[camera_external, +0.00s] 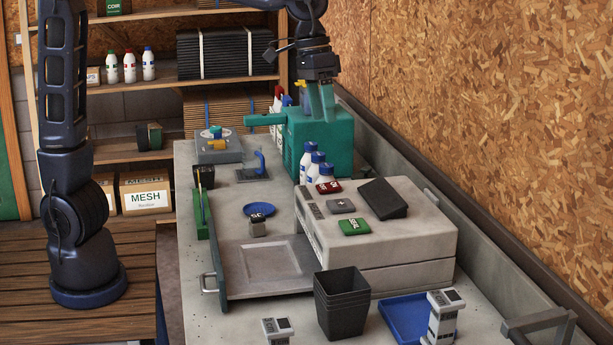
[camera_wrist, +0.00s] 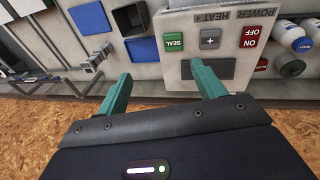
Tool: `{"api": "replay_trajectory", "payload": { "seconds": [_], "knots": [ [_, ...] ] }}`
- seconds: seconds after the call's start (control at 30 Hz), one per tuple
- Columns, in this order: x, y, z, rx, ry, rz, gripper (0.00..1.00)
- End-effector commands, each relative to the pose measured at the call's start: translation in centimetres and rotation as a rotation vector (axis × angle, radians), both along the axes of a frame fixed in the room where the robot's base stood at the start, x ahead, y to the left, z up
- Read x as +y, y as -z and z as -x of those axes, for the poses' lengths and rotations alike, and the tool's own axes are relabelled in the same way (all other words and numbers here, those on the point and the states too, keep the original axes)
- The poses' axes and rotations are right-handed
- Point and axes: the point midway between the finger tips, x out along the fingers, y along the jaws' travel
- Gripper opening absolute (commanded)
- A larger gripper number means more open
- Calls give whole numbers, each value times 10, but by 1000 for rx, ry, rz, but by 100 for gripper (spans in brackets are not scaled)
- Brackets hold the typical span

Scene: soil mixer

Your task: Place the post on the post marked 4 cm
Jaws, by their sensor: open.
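Small grey posts with dark tops and printed labels stand on the workbench. One taller post (camera_external: 443,316) stands at the front right in the external view, beside a blue tray. Another post (camera_external: 277,330) is at the front edge, partly cut off. I cannot tell which is marked 4 cm. A grey post also shows in the wrist view (camera_wrist: 96,59). My gripper (camera_external: 320,105) is over the teal machine at the back; its teal fingers (camera_wrist: 162,90) are apart with nothing between them.
A teal machine (camera_external: 340,148) stands below my gripper. A grey control box (camera_external: 390,242) with SEAL (camera_external: 355,226) and other buttons fills the bench middle. Black pots (camera_external: 341,305) and the blue tray (camera_external: 404,320) are in front. White bottles (camera_external: 312,168) and a chipboard wall (camera_external: 490,130) are nearby.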

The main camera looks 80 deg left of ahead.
Motion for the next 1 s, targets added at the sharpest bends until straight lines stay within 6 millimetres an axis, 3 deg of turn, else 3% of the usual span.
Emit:
{"api": "replay_trajectory", "payload": {
  "seconds": [0.1,0.4,0.8,1.0],
  "knots": [
    [32,-7,34,-33,-1,6,69],
    [93,-4,122,-118,10,-17,69],
    [142,33,241,-238,22,-114,69],
    [154,58,283,-280,24,-174,69]
  ]
}}
